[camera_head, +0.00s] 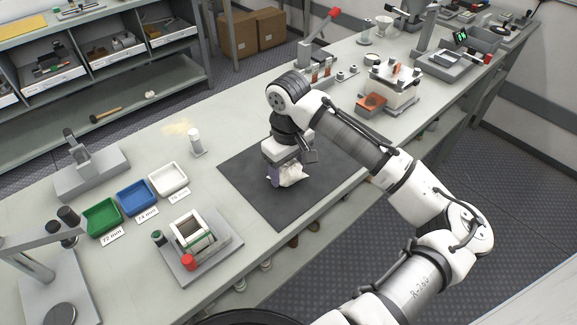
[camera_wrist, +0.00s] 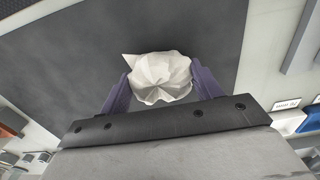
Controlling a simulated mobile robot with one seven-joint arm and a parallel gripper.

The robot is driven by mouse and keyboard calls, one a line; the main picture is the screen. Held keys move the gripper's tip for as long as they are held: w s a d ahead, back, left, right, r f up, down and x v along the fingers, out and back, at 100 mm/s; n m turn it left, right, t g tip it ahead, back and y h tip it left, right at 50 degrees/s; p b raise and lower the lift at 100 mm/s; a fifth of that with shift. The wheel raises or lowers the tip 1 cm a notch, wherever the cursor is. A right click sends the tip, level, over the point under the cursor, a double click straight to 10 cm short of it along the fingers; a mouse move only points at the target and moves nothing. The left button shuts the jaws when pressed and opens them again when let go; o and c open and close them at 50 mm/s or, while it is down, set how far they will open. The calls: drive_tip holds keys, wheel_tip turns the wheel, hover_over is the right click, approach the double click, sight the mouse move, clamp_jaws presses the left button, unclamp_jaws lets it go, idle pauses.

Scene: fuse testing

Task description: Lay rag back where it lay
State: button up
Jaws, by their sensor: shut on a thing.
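A white, crumpled rag (camera_head: 291,175) is between the fingers of my gripper (camera_head: 282,181), over the dark mat (camera_head: 243,186) on the bench. In the wrist view the rag (camera_wrist: 160,77) is bunched between the two purple fingers of my gripper (camera_wrist: 160,88), which are shut on it. The dark mat (camera_wrist: 205,35) lies behind it in that view. The rag looks low over the mat; I cannot tell whether it touches. Part of the rag is hidden by the fingers in the head view.
An orange block (camera_head: 371,102) lies to the right. Much of the mat is bare.

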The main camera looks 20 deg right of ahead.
drive_tip(key=shift+f+b, duration=0.4)
drive_tip(key=shift+f, duration=0.25)
drive_tip(key=o, duration=1.1)
